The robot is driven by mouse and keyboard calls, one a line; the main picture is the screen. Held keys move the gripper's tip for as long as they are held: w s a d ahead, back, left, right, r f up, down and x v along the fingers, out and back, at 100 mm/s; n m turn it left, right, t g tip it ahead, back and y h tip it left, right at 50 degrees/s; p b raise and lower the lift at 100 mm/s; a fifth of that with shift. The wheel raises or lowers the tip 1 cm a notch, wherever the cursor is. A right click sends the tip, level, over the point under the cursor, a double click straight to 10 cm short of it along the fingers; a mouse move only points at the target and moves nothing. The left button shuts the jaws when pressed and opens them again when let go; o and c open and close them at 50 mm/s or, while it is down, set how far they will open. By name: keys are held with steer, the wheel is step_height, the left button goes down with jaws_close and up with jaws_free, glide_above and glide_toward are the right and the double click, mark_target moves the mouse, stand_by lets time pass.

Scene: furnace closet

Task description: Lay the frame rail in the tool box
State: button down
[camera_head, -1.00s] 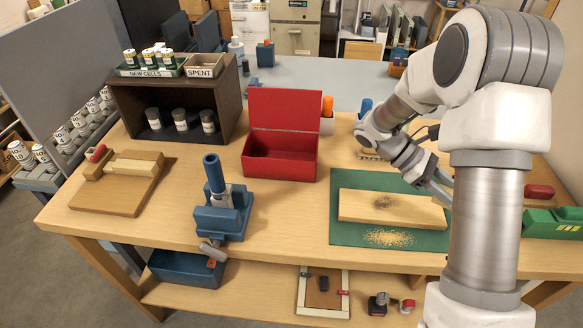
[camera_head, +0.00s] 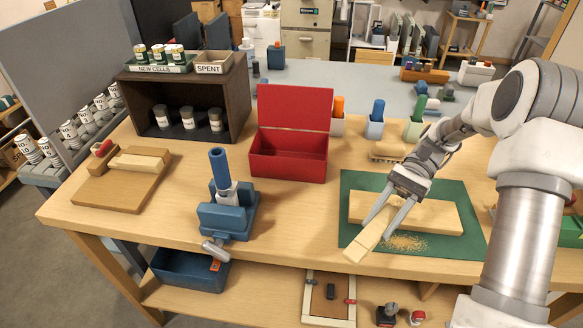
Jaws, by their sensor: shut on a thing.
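My gripper (camera_head: 380,226) is shut on a pale wooden bar, which looks like the frame rail (camera_head: 360,246). The rail slants above the left part of the green mat, with its near end reaching past the mat toward the bench's front edge. The fingers cover part of it, and I cannot tell how high it is held. The red tool box (camera_head: 289,167) stands open at the middle of the bench, left of and farther back than my gripper. Its lid is up, and the part of its inside that shows looks empty.
A wooden board (camera_head: 435,214) lies on the green mat (camera_head: 465,245) beside sawdust. A blue vise (camera_head: 226,212) stands left of the gripper, in front of the tool box. Pots with coloured handles (camera_head: 375,125) and a brush (camera_head: 388,151) are behind. Bare bench lies between box and mat.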

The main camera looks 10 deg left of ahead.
steer(key=w+a+r+m+t+y+b, duration=0.3)
steer(key=w+a+r+m+t+y, duration=0.3)
steer(key=w+a+r+m+t, duration=0.65)
steer(key=n+g+b, duration=0.2)
steer(key=b, duration=0.1)
glide_above(294, 140)
steer(key=s+d, duration=0.1)
steer(key=s, duration=0.5)
steer(key=shift+m, duration=0.25)
steer(key=shift+w+d+f, duration=0.1)
steer(key=shift+f, duration=2.7)
steer(key=shift+w+f, duration=0.1)
steer(key=shift+f, duration=2.7)
steer(key=shift+f, duration=0.45)
steer(key=shift+c, duration=2.2)
jaws_free()
steer(key=shift+r, duration=0.1)
